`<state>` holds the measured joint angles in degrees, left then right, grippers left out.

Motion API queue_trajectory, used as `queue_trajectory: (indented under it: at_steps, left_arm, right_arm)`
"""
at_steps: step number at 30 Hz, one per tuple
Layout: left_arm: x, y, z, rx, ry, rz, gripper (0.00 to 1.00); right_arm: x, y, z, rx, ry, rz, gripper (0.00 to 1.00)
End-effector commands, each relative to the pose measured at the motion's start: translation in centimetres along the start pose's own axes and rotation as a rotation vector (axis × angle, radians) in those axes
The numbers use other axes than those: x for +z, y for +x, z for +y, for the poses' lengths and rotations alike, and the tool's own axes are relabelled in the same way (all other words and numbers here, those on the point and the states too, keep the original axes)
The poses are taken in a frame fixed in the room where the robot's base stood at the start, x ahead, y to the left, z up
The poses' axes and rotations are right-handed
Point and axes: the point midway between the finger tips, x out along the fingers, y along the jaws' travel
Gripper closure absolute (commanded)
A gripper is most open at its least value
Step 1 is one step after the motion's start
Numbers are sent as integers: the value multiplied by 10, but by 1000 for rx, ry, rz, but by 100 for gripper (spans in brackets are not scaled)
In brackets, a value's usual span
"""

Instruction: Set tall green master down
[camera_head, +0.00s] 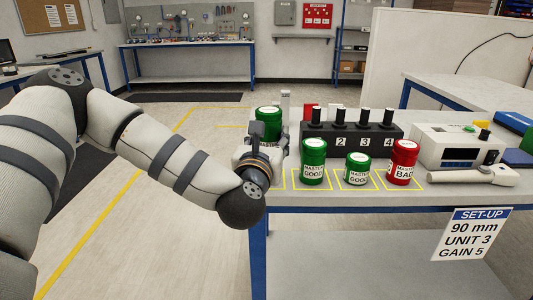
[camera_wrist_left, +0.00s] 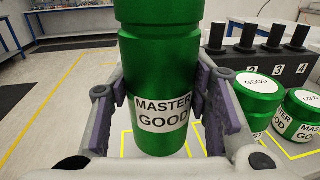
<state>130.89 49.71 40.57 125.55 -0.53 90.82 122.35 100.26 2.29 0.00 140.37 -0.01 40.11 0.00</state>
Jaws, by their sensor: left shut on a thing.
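A tall green master (camera_wrist_left: 160,75) labelled "MASTER GOOD" fills the left wrist view, upright between the purple pads of my left gripper (camera_wrist_left: 170,105). My left gripper is shut on it. In the head view the held master (camera_head: 268,122) shows at the table's left end, partly hidden behind my left gripper (camera_head: 262,145). Below it in the wrist view is a yellow outlined square (camera_wrist_left: 127,143); whether the master's base touches the table is hard to tell. My right gripper is not in view.
Another green master (camera_head: 313,162), a shorter green one (camera_head: 358,168) and a red "MASTER BAD" (camera_head: 403,162) stand in yellow squares to the right. Behind them is a black numbered block (camera_head: 350,133) with black pegs. A white instrument (camera_head: 455,145) stands farther right.

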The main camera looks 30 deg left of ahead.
Motion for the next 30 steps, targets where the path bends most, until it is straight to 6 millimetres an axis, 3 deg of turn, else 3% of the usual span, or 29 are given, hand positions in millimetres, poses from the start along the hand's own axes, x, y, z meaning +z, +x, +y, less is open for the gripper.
queue_trajectory:
  at_steps: [6, 17, 18, 20, 21, 30]
  left_arm:
    - [-37, 3, 5, 0, 3, 3, 100]
    - [-40, 3, 6, 1, -1, -2, 100]
    - [-42, 3, 6, 1, 0, 0, 53]
    - [-41, 3, 6, 0, -1, -1, 40]
    - [-40, 3, 6, 1, -1, -1, 35]
    - [-38, 3, 6, 0, -1, -3, 35]
  right_arm:
    - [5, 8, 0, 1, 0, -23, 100]
    - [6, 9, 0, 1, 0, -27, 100]
    - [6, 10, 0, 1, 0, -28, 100]
    - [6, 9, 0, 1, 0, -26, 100]
    - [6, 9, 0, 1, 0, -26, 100]
    - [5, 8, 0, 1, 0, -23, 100]
